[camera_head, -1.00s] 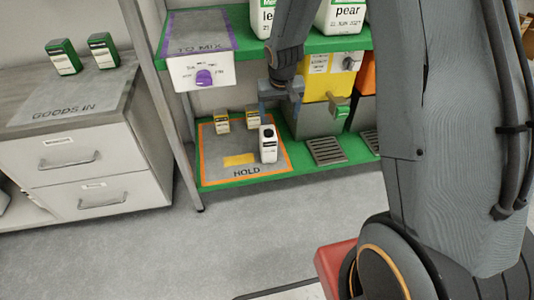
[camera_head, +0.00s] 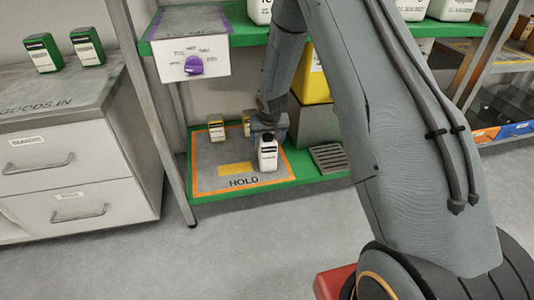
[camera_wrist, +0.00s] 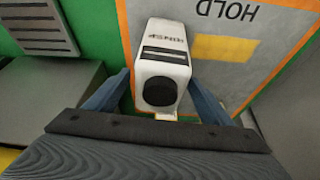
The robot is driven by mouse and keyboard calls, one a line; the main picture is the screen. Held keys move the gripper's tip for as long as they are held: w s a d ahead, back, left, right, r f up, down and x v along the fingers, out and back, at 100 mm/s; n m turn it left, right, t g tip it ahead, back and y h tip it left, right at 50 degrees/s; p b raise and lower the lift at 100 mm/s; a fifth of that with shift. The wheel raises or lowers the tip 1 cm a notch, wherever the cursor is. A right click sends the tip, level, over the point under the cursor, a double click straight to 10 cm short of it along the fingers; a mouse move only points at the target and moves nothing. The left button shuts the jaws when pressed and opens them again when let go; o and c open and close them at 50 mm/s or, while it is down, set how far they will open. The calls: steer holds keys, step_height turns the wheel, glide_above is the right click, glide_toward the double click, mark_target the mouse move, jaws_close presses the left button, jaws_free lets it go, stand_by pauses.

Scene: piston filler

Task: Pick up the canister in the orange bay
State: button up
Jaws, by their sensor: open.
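The orange bay (camera_head: 202,184) is an orange-outlined grey mat marked HOLD on the green lower shelf. A white canister (camera_head: 268,157) with a black cap and a dark label stands at its right side. The canister also shows in the wrist view (camera_wrist: 163,62), cap towards the camera. My gripper (camera_head: 266,134) is at the canister's top, partly hiding it. In the wrist view my gripper (camera_wrist: 158,98) is open, with one blue-grey finger on each side of the canister. Small gaps seem to remain between fingers and canister.
A dark grate (camera_head: 328,157) lies to the right. The upper shelf holds a box with a purple knob (camera_head: 193,66).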

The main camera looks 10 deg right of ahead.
steer(key=b+x, duration=0.2)
steer(key=x, duration=0.3)
steer(key=shift+s+f+b, duration=0.1)
steer(key=shift+b, duration=0.3)
jaws_close()
